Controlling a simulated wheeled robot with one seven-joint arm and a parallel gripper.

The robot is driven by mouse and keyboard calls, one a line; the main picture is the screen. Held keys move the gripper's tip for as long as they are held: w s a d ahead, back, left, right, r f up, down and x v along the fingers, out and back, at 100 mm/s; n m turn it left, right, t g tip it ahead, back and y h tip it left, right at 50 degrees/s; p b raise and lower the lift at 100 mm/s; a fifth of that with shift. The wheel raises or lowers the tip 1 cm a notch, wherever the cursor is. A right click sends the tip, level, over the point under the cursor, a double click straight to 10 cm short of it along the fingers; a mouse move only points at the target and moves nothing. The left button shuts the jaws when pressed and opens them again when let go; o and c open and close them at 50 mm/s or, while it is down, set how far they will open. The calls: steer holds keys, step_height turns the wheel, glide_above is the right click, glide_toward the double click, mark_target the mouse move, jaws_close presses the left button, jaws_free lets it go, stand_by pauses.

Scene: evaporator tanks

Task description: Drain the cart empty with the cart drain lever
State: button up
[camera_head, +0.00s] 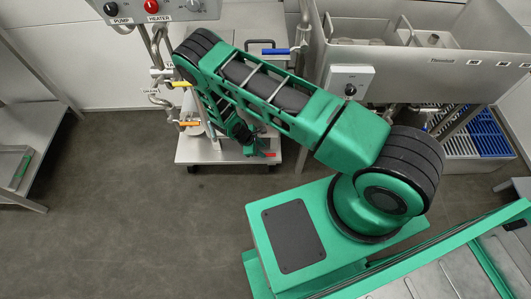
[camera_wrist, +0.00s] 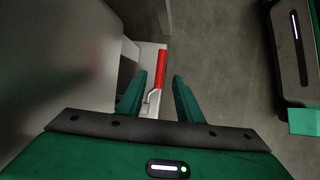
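The cart (camera_head: 190,154) is a low steel platform on casters with a tank, largely hidden behind my arm. A red-handled lever shows low at the cart's right side (camera_head: 268,155). In the wrist view the red lever (camera_wrist: 161,68) points away from me on a metal stem, beside the cart's grey wall. My gripper (camera_head: 253,148) is low at the cart's right side, next to the lever. In the wrist view my gripper (camera_wrist: 159,82) is open, with the lever between its two green fingers in the picture, closer to the left finger. I cannot tell whether they touch.
Left of the cart are pipes with a yellow lever (camera_head: 181,84) and an orange lever (camera_head: 188,123). A blue lever (camera_head: 275,51) sits above. A large steel tank (camera_head: 430,72) stands right, a steel table (camera_head: 40,130) left. The floor (camera_head: 120,220) in front is clear.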

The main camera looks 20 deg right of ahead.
mark_target(268, 154)
steer(key=shift+x, duration=3)
jaws_close()
